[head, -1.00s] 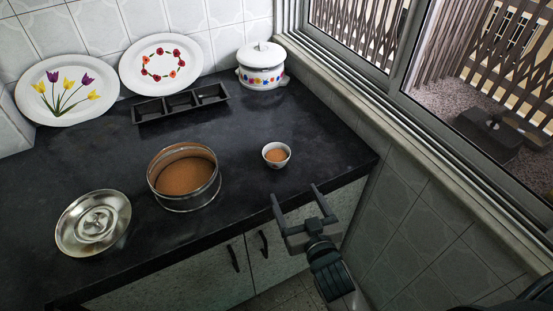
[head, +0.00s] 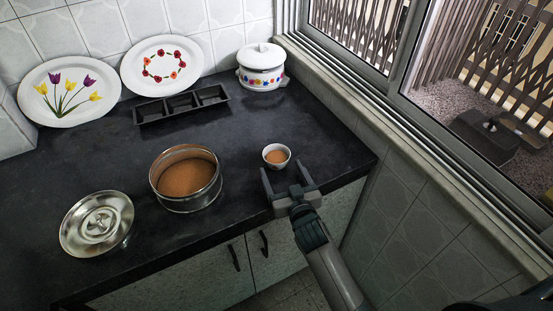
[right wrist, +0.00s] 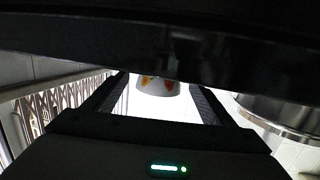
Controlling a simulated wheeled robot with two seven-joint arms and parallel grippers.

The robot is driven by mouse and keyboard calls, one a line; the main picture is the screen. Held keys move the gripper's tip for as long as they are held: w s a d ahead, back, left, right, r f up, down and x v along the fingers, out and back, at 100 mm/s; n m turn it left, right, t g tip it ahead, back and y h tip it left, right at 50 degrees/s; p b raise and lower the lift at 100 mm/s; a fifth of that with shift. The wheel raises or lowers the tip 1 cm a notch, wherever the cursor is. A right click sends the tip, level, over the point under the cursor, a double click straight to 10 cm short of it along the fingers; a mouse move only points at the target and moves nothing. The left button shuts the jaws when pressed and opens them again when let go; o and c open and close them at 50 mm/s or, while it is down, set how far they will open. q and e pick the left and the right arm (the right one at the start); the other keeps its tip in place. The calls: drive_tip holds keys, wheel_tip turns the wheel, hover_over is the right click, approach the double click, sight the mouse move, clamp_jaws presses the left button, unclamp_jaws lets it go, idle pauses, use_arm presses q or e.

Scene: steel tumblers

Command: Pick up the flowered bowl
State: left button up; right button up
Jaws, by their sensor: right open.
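The flowered bowl (head: 276,162) is a small white bowl holding something orange-brown. It stands on the dark counter near the front edge in the head view. Its flower pattern shows in the right wrist view, where the bowl (right wrist: 157,88) sits between the two fingers, partly hidden by a dark part above. My right gripper (head: 283,175) is open and empty, just in front of the bowl, with its fingers pointing at it. I cannot tell from the head view whether the fingertips reach past the bowl's near side. My left gripper is out of view.
A steel container (head: 188,199) with orange-brown contents stands left of the bowl, with a steel lid (head: 97,225) beyond it. A black three-part tray (head: 181,114), a lidded white pot (head: 262,80) and two flowered plates (head: 163,88) are at the back. The window wall (head: 405,190) bounds the right.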

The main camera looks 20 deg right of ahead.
sight(274, 155)
drive_tip(key=shift+w, duration=0.2)
drive_tip(key=shift+w, duration=0.25)
drive_tip(key=w, duration=0.4)
drive_tip(key=shift+w+a+f+p, duration=0.1)
drive_tip(key=shift+f+p, duration=0.25)
drive_tip(key=shift+w+f, duration=0.1)
drive_tip(key=shift+w, duration=0.3)
drive_tip(key=c, duration=0.8)
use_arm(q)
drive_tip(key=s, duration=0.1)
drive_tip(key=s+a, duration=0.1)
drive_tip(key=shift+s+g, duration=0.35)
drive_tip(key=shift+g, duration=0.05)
use_arm(e)
drive_tip(key=c, duration=0.3)
